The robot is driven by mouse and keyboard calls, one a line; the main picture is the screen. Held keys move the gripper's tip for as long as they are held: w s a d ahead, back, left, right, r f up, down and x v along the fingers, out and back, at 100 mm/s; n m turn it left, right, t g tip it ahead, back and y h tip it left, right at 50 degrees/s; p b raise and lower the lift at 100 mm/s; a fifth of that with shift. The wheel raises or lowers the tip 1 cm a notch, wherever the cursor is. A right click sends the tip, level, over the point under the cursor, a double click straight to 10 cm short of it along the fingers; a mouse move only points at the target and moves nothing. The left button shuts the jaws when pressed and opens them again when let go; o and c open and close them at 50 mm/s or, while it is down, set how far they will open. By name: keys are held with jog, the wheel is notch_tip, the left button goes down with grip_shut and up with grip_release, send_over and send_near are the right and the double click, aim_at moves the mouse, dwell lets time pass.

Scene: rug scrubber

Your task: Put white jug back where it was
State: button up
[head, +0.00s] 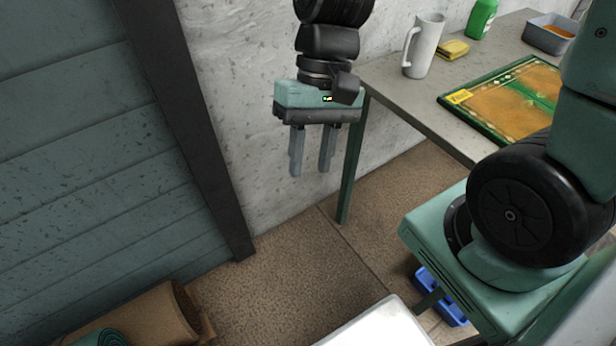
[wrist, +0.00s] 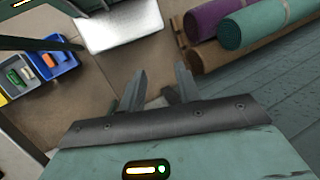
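The white jug (head: 424,46) stands upright at the left end of the grey table (head: 395,86) in the head view, its handle facing left. My gripper (head: 311,172) hangs left of the table, fingers pointing down, apart from the jug and lower than it. The two fingers are spread with nothing between them. In the wrist view the fingers of my gripper (wrist: 162,85) are also apart and empty, over the floor. The jug does not show in the wrist view.
A yellow sponge (head: 453,49), green bottle (head: 481,18), grey tub (head: 549,34) and patterned rug (head: 510,98) are on the table. A wall is behind my gripper. Brown floor (head: 290,265) is partly clear.

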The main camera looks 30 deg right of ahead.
jog(key=s+a+r+n+t+h, duration=0.2)
jog(key=s+n, duration=0.3)
jog(key=n, duration=0.3)
jog(key=shift+s+a+t+h, duration=0.25)
jog(key=shift+a+t+h, duration=0.3)
jog(key=shift+a, duration=0.3)
jog(key=shift+r, duration=0.1)
jog(key=shift+r+p, duration=0.75)
jog(key=shift+f, duration=0.15)
